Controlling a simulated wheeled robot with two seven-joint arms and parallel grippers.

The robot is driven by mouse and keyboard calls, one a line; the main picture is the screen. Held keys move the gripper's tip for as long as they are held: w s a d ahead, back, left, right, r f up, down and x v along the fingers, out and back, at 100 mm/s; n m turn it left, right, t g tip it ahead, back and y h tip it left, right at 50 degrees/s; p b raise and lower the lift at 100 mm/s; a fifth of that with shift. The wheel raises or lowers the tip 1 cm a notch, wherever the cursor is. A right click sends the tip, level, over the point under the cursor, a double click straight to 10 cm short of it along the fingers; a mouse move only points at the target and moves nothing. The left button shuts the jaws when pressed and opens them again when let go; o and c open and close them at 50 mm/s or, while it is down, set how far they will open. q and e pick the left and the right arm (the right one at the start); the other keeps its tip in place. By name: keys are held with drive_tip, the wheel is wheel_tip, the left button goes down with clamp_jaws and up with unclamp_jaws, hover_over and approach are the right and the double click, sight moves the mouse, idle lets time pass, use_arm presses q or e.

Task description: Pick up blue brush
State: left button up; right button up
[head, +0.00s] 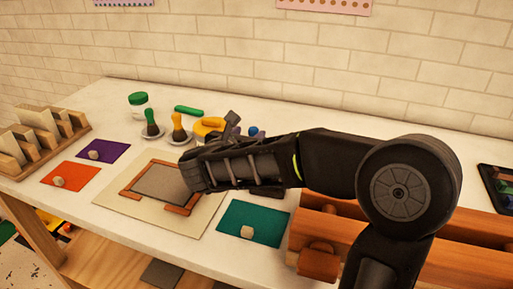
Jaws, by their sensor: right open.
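A small blue shape (253,131), which looks like the top of the blue brush, shows just behind my right arm. Its lower part and whatever it stands on are hidden by the arm. My right gripper (231,122) is open and just left of the blue shape, and its jaws are partly hidden behind my forearm. I cannot tell whether it touches anything. A green brush (151,121) and a yellow brush (178,122) stand upright in small white dishes to the left. My left gripper is not in view.
A yellow object (207,127), a green roll (188,110) and a green-lidded jar (139,104) are nearby. A wooden frame (130,193) lies on a mat in front. A teal sheet (262,229) and a wooden box (345,248) are right.

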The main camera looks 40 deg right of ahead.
sight(252, 132)
drive_tip(key=shift+f, duration=0.1)
drive_tip(key=shift+x, duration=1.3)
drive_tip(key=shift+w+d+f+p, duration=0.15)
drive_tip(key=shift+w+d+p, duration=0.15)
drive_tip(key=shift+d+p, duration=0.2)
drive_tip(key=x, duration=0.4)
drive_tip(key=shift+a+f, duration=0.1)
drive_tip(key=shift+f, duration=0.05)
